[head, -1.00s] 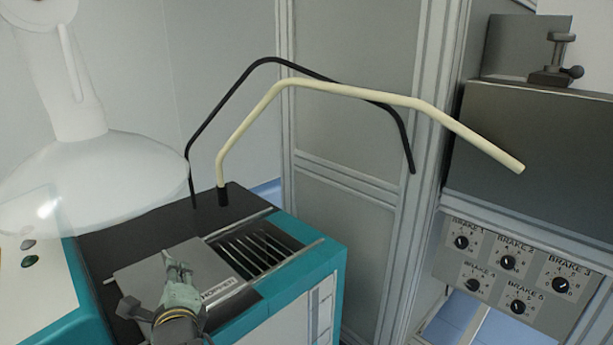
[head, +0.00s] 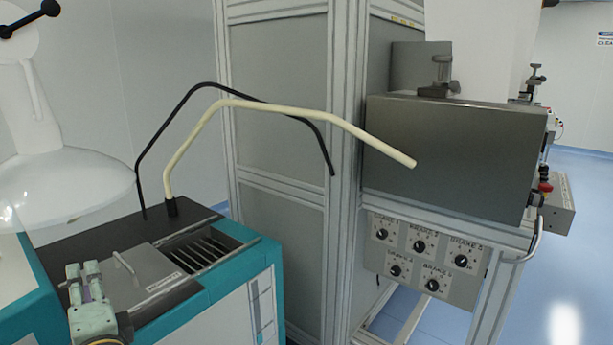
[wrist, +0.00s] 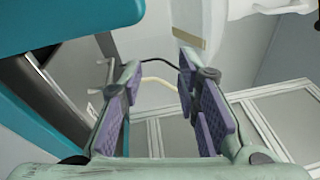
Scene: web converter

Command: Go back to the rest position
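My gripper (head: 85,272) is at the lower left of the head view, in front of the teal machine with the black top. In the wrist view my gripper (wrist: 165,108) shows two fingers with purple pads, spread apart with nothing between them. No object is held. The fingertips appear apart from the machine, but the exact distance cannot be told.
The teal machine (head: 262,255) has a grey lid and slots; a cream bent tube (head: 290,108) and a black one (head: 200,88) rise above it. A brake control panel (head: 425,258) hangs under a grey box (head: 450,155). Blue floor (head: 585,240) shows at right.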

